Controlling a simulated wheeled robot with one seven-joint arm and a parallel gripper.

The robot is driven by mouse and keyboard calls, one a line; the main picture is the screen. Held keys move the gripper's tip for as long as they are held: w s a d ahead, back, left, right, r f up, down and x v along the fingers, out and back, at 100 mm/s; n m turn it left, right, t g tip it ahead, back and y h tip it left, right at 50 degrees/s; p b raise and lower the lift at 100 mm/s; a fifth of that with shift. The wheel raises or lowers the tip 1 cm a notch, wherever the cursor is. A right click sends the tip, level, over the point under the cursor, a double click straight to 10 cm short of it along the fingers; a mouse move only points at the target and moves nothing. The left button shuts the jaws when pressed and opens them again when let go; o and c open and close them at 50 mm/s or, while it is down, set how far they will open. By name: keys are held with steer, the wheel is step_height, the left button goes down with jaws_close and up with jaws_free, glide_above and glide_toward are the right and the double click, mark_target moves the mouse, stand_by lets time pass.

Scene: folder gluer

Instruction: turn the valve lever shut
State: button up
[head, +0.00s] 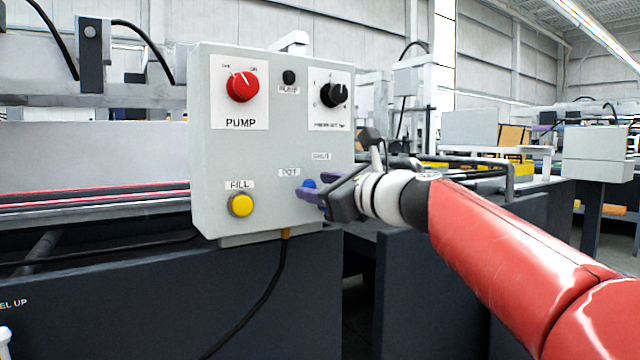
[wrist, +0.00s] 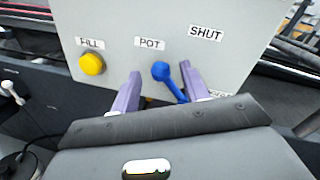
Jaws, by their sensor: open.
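The blue valve lever (wrist: 161,72) is on the front of a grey control box, beside the POT label (wrist: 150,43). Its round hub is at the upper left and its handle slants down to the right. The SHUT label (wrist: 205,33) is above and right of the hub. My gripper (wrist: 160,69) is open, with one purple finger on each side of the lever. The right finger is close to the handle; I cannot tell if it touches. In the head view, my gripper (head: 316,194) is at the box's lower right and hides most of the lever (head: 309,184).
The control box (head: 270,150) also carries a red PUMP knob (head: 242,87), a black pressure knob (head: 333,95) and a yellow FILL button (head: 241,204). A black cable (head: 270,297) hangs below it. A dark machine frame (head: 130,290) lies beneath. Another label (wrist: 222,93) is partly hidden.

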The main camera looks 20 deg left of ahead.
steer(key=shift+w+a, duration=0.3)
steer(key=shift+a, duration=0.15)
steer(key=shift+c, duration=0.3)
jaws_close()
